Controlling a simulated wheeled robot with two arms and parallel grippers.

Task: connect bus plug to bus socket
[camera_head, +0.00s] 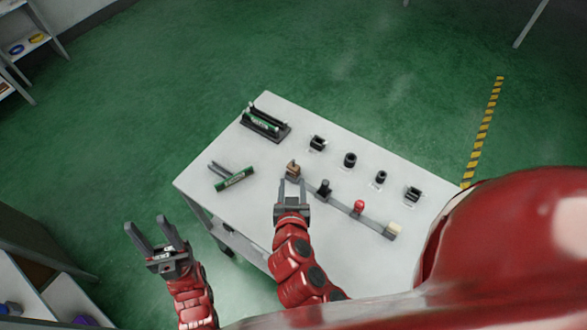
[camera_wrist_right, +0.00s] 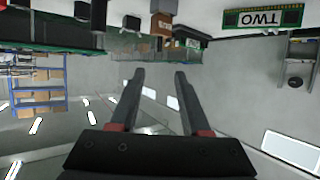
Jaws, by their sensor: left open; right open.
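No label I can read names the bus plug or bus socket, so I cannot tell which pieces they are. A grey strip (camera_head: 341,205) on the white table carries a brown block (camera_head: 293,170), a black piece (camera_head: 323,188), a red piece (camera_head: 359,207) and a pale block (camera_head: 394,229). Behind it is a row of separate black fittings (camera_head: 350,160). My right gripper (camera_head: 292,182) is open and empty, its fingertips close to the brown block, which shows in the right wrist view (camera_wrist_right: 161,22). My left gripper (camera_head: 147,226) is open and empty, left of the table.
A green board (camera_head: 236,179) lies near the table's left side and shows the word TWO in the right wrist view (camera_wrist_right: 262,18). A black rack (camera_head: 265,125) with a green board stands at the far left corner. The table's front middle (camera_head: 345,245) is bare.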

